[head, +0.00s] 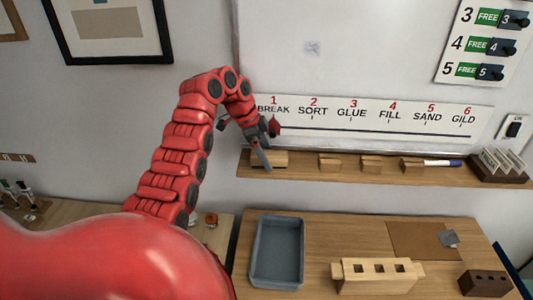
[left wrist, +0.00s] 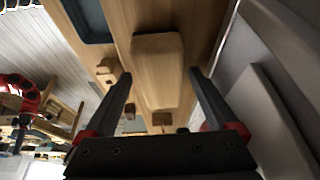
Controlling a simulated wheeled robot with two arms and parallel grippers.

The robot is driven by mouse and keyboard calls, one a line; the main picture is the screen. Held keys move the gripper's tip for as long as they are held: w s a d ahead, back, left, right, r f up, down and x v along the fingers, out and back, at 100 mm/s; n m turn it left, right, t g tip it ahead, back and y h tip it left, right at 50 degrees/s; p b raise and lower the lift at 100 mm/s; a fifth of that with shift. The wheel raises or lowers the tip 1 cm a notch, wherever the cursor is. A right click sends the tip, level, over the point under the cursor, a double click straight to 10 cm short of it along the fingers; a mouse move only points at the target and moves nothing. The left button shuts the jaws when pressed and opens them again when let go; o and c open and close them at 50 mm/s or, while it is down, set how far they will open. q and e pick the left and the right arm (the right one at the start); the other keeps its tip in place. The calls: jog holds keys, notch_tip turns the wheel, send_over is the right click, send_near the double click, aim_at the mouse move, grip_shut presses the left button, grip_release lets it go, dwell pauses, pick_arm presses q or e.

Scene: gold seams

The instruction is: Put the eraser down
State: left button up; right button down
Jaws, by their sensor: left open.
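The eraser appears to be the pale wooden block (head: 280,158) at the left end of the wall ledge; its felt cannot be made out. It also shows in the left wrist view (left wrist: 158,58), lying on the ledge. My left gripper (head: 264,157) is at that end of the ledge, partly in front of the block. In the left wrist view its two fingers (left wrist: 161,73) are spread apart, one on each side of the block's near end, with gaps showing. Nothing is clamped between them. My right gripper is not in view.
The ledge (head: 325,174) also carries small wooden blocks (head: 329,163), a marker (head: 443,163) and a dark card holder (head: 498,167). A whiteboard (head: 350,60) is above. Below, the table holds a grey tray (head: 254,252), a slotted wooden block (head: 375,280) and a dark block (head: 485,284).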

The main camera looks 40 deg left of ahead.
pick_arm(q)
jog(key=b+v, duration=0.1)
jog(key=v, duration=0.1)
jog(key=b+v, duration=0.1)
jog(key=v, duration=0.1)
jog(key=shift+s+a, duration=0.15)
jog(key=shift+a, duration=0.2)
jog(key=v, duration=0.3)
jog(key=shift+a+r, duration=0.2)
jog(key=shift+r, duration=0.2)
jog(key=p+v, duration=0.9)
jog(key=shift+p, duration=0.35)
jog(key=shift+s, duration=0.15)
